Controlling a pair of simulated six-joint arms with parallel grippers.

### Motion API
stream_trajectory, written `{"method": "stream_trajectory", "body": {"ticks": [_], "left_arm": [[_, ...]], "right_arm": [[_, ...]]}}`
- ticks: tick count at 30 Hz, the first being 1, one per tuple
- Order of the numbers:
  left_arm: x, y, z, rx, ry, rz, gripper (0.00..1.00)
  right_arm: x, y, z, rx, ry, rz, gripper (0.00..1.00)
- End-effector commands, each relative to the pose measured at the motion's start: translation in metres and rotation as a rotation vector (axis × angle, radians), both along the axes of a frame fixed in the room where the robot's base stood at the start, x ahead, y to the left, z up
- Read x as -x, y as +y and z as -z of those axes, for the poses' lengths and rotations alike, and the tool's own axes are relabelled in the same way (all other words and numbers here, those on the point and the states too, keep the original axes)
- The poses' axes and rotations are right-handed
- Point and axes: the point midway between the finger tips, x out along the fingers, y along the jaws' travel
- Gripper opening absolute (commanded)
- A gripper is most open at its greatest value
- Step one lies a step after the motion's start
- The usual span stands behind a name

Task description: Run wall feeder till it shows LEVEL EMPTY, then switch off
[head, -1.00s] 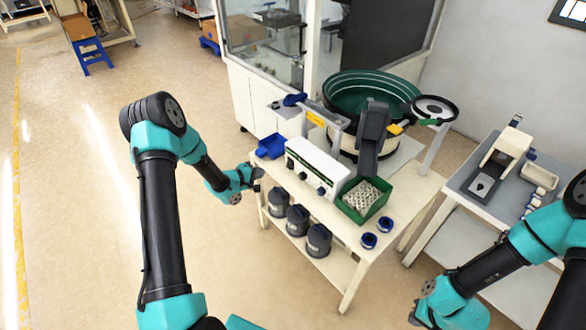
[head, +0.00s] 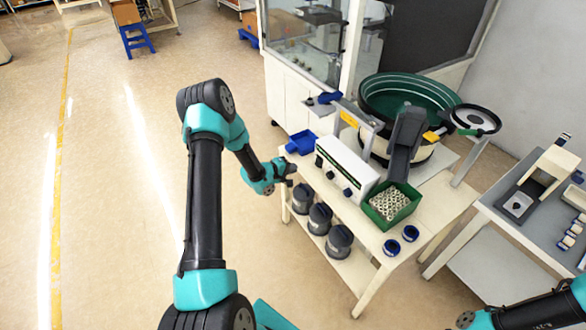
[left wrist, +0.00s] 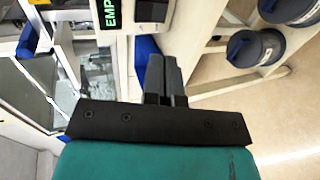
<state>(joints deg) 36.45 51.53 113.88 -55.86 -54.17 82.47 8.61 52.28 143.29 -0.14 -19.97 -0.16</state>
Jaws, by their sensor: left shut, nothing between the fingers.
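The bowl feeder (head: 438,98), a large green bowl, stands at the back of the bench. The white control box (head: 347,168) with dark knobs is in front of it. In the left wrist view a green display (left wrist: 108,13) on the box shows "EMP", the rest cut off. My left gripper (head: 291,172) is shut and empty at the bench's left edge, just below the blue tray; its fingers also show in the left wrist view (left wrist: 165,75), pointing at the bench side. My right gripper (head: 468,320) is only partly in view at the bottom edge; its fingers are unclear.
A green bin (head: 390,203) of metal parts sits on the bench (head: 437,213), right of the box. A blue tray (head: 301,143) is at its left end. Several grey lidded pots (head: 320,218) stand on the lower shelf. A second table (head: 480,263) is on the right. Floor is clear at left.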

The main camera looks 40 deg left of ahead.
Motion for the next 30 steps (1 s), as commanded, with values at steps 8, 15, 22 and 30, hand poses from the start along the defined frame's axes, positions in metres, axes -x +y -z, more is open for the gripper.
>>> {"method": "stream_trajectory", "body": {"ticks": [8,15,22,30], "left_arm": [[-0.041,-0.017,0.017,0.0,-0.001,0.002,0.0],[-0.076,-0.03,0.032,0.0,-0.001,0.001,0.0],[-0.098,-0.038,0.041,0.0,0.001,0.001,0.0],[-0.101,-0.039,0.042,0.001,0.001,0.0,0.0]], "right_arm": [[0.0,0.0,0.0,0.0,0.0,0.0,0.0],[0.0,0.0,0.0,0.0,0.0,0.0,0.0],[0.0,0.0,0.0,0.0,0.0,0.0,0.0],[0.0,0.0,0.0,0.0,0.0,0.0,0.0]]}}
